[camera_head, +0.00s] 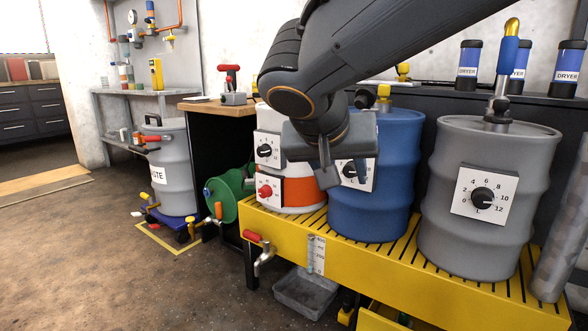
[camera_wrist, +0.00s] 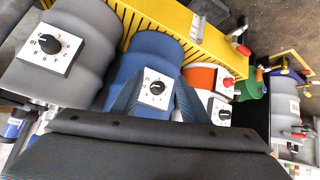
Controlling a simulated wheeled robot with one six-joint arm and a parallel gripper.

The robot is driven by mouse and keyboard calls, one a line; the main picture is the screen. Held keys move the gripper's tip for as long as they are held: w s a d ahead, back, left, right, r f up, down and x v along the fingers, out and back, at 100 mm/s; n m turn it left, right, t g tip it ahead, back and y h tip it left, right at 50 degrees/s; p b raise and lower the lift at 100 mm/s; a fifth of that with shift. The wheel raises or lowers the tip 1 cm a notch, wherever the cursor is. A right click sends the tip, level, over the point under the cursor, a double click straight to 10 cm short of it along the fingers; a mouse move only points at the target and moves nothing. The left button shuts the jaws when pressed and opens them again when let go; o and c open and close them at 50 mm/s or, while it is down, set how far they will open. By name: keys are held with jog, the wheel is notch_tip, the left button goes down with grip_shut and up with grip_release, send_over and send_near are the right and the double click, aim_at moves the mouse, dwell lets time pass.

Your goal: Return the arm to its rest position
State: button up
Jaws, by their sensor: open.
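My arm (camera_head: 350,50) reaches in from the upper right in the head view. My gripper (camera_head: 328,178) hangs in front of the blue drum (camera_head: 392,205) and partly covers the white and orange drum (camera_head: 303,195). In the wrist view my gripper (camera_wrist: 160,103) shows two dark fingers spread apart, with the blue drum's white dial panel (camera_wrist: 155,88) seen between them. It is open and holds nothing. Whether the fingers touch the drum cannot be told.
A grey drum (camera_head: 478,240) stands right of the blue drum on the yellow slatted platform (camera_head: 350,262). A bench with dryer bottles (camera_head: 469,65) runs behind. The floor at front left (camera_head: 110,270) is clear.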

jog(key=s+a+f+n+g+y+p, duration=0.2)
jog(key=s+a+n+g+p, duration=0.15)
jog(key=s, duration=0.55)
jog(key=s+a+f+n+g+y+p, duration=0.2)
jog(key=s+a+f+n+p, duration=0.15)
jog(key=s, duration=0.45)
jog(key=s+a+f+n+g+y+p, duration=0.2)
jog(key=s+a+g, duration=0.15)
jog(key=s, duration=0.55)
jog(key=d+r+m+p, duration=0.2)
jog(key=d+r+p, duration=0.5)
jog(key=p, duration=0.5)
jog(key=d+r+m+h+p, duration=0.1)
jog(key=d+r+m+p, duration=0.1)
jog(key=d+r+p, duration=0.5)
jog(key=d+r+m+h+p, duration=0.1)
jog(key=d+r+p, duration=0.5)
jog(key=r+p, duration=0.8)
jog(key=m+p, duration=0.1)
jog(key=p, duration=0.3)
jog(key=shift+w+d+r, duration=0.35)
jog(key=shift+d+r, duration=0.05)
